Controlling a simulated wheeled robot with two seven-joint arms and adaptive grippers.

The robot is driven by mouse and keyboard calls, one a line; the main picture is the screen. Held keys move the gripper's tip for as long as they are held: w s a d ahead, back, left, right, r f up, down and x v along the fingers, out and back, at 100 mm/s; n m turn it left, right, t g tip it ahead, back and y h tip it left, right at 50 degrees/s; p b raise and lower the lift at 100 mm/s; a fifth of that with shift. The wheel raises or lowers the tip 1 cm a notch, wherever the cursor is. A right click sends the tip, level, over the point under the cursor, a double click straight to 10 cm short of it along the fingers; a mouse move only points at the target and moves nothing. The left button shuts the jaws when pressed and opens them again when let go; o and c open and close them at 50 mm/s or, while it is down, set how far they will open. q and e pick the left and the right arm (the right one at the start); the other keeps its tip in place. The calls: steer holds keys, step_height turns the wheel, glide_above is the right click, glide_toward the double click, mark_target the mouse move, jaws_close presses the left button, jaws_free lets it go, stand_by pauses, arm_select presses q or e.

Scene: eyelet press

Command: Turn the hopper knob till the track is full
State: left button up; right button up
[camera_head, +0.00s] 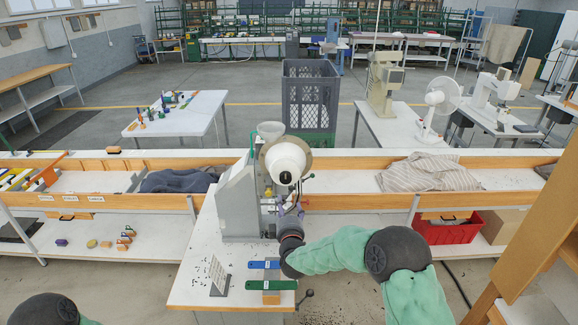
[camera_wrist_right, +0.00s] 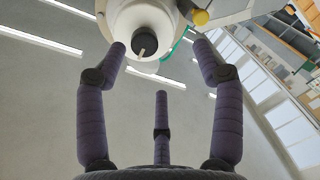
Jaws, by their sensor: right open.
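The grey eyelet press (camera_head: 238,205) stands on a white table. Its white round hopper (camera_head: 288,158) faces me, with a small dark knob (camera_head: 286,177) low on its front. In the right wrist view the knob (camera_wrist_right: 144,44) is a dark disc with a pale pointer, on the white hopper (camera_wrist_right: 140,18). My right gripper (camera_head: 291,209) is just below the hopper, pointing up. In the right wrist view its purple fingers (camera_wrist_right: 160,62) are spread and empty, apart from the knob, which lies beyond the fingertips. I cannot make out the track or its fill. My left gripper is out of view.
Blue and green bars (camera_head: 271,285) and a small grey stand (camera_head: 218,277) lie on the press table, with scattered dark bits. Behind, a wood-edged bench holds a dark cloth (camera_head: 183,180) and a striped cloth (camera_head: 427,172).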

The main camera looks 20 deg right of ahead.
mark_target(286, 180)
steer(key=shift+t, duration=0.3)
steer(key=w+d+r+p, duration=0.1)
steer(key=w, duration=0.2)
steer(key=w+d+r+p, duration=0.1)
steer(key=w, duration=0.3)
steer(key=w+d+r+p, duration=0.1)
steer(key=w, duration=0.3)
steer(key=shift+w+r, duration=0.1)
steer(key=shift+r, duration=0.05)
steer(key=shift+a, duration=0.1)
steer(key=c, duration=1.1)
steer(key=shift+c, duration=0.2)
